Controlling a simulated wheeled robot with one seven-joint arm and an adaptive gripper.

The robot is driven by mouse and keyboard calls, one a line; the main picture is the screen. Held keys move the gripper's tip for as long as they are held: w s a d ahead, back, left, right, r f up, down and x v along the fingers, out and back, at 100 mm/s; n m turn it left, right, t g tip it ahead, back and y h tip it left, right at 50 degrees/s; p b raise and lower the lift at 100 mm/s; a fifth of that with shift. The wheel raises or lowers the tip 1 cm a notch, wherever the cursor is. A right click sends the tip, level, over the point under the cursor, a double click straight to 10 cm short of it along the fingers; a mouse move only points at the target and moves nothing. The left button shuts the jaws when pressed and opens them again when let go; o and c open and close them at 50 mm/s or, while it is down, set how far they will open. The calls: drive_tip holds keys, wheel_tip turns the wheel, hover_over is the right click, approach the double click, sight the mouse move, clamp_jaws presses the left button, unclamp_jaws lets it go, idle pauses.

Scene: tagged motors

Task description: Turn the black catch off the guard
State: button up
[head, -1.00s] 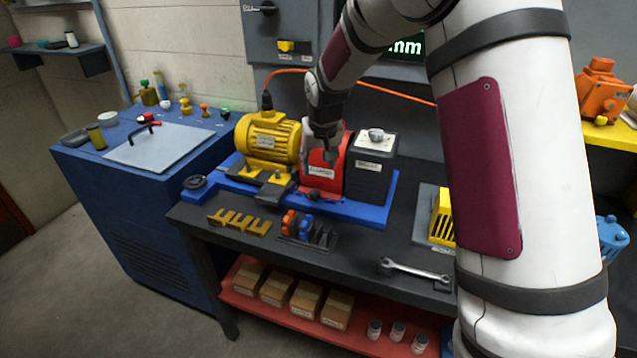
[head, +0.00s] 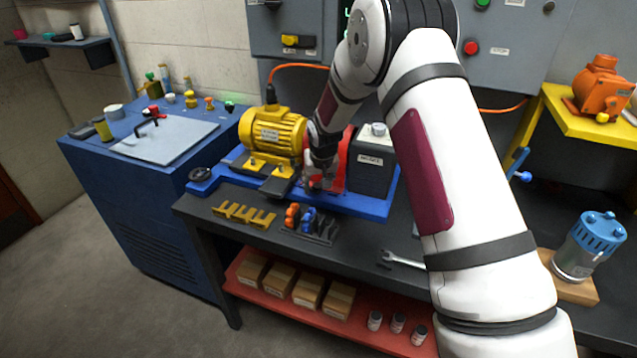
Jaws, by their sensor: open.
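The red guard (head: 347,165) stands on the blue base between the yellow motor (head: 272,136) and a dark box with a pale top (head: 373,165). My gripper (head: 318,187) is open and points down at the front of the guard, close to its lower left part. I cannot tell whether the fingers touch it. The black catch is not clearly visible in the head view; my gripper covers the lower front of the guard. My arm hides part of the guard's top and left side.
The blue base (head: 372,207) sits on a dark bench. In front lie a yellow notched rack (head: 243,214), a holder with orange and blue tools (head: 301,222) and a wrench (head: 402,259). A blue-topped motor (head: 591,246) stands at right, and an orange unit (head: 602,85) on a yellow shelf.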

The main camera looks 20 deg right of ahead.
drive_tip(key=shift+w+f, duration=0.15)
drive_tip(key=shift+f, duration=0.1)
clamp_jaws()
drive_tip(key=shift+d+n+b, duration=0.2)
drive_tip(key=shift+n+b, duration=0.1)
drive_tip(key=shift+n, duration=0.2)
drive_tip(key=shift+n+y+b, duration=0.35)
drive_tip(key=shift+n+y, duration=0.25)
drive_tip(key=shift+n, duration=0.4)
unclamp_jaws()
